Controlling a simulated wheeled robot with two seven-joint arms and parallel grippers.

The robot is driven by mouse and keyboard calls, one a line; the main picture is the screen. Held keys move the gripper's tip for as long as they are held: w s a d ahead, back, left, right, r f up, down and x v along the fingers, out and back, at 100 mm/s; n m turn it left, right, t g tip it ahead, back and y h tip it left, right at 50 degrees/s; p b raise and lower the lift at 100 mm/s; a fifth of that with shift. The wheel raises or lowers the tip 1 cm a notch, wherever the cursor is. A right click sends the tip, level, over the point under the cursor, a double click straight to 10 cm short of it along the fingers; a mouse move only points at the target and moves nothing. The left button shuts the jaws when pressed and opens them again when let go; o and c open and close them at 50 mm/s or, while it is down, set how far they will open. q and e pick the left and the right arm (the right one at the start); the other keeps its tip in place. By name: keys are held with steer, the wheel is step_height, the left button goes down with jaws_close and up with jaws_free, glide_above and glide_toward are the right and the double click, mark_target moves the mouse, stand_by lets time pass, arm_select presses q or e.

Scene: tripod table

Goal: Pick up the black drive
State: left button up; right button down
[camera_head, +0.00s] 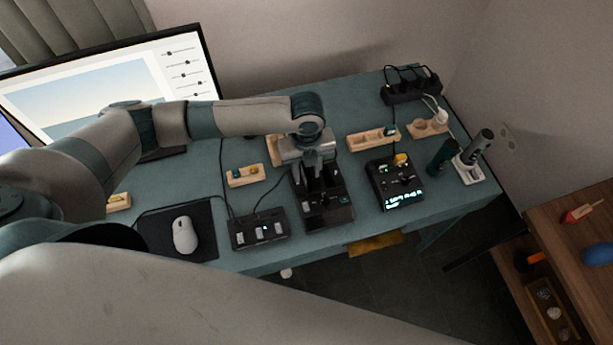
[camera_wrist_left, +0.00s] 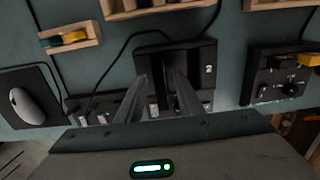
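A black dock (camera_head: 335,214) stands near the front middle of the blue-green table, and its top also shows in the left wrist view (camera_wrist_left: 205,54). Dark upright parts rise from it. The black drive cannot be told apart from this dark dock with certainty. My left gripper (camera_head: 318,168) points down over the dock, and its grey fingers cover part of it. In the left wrist view the fingertips (camera_wrist_left: 161,75) are apart, with dark dock surface between them. I see no clear contact. My right gripper is not in view.
A black switch box (camera_head: 258,232) and a mouse (camera_head: 185,235) are left of the dock. A lit black device (camera_head: 396,184) is to its right. Wooden trays (camera_head: 246,175) and a power strip (camera_head: 411,90) lie behind. Cables run close by. Bare table lies between the devices.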

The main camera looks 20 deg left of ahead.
arm_select(q)
steer(key=shift+c, duration=0.7)
jaws_close()
steer(key=shift+r, duration=0.1)
steer(key=shift+w+r+b, duration=0.1)
steer(key=shift+r+b, duration=0.45)
steer(key=shift+r, duration=0.25)
steer(key=shift+d+r+b, duration=0.15)
steer(key=shift+r+b, duration=0.2)
steer(key=shift+r, duration=0.25)
steer(key=shift+d+r+b, duration=0.15)
steer(key=shift+r+b, duration=0.15)
steer(key=shift+r, duration=0.3)
steer(key=s+d+r+b, duration=0.3)
steer(key=d+r, duration=0.4)
steer(key=d, duration=0.3)
steer(key=shift+s+d, duration=0.25)
steer(key=shift+s, duration=0.2)
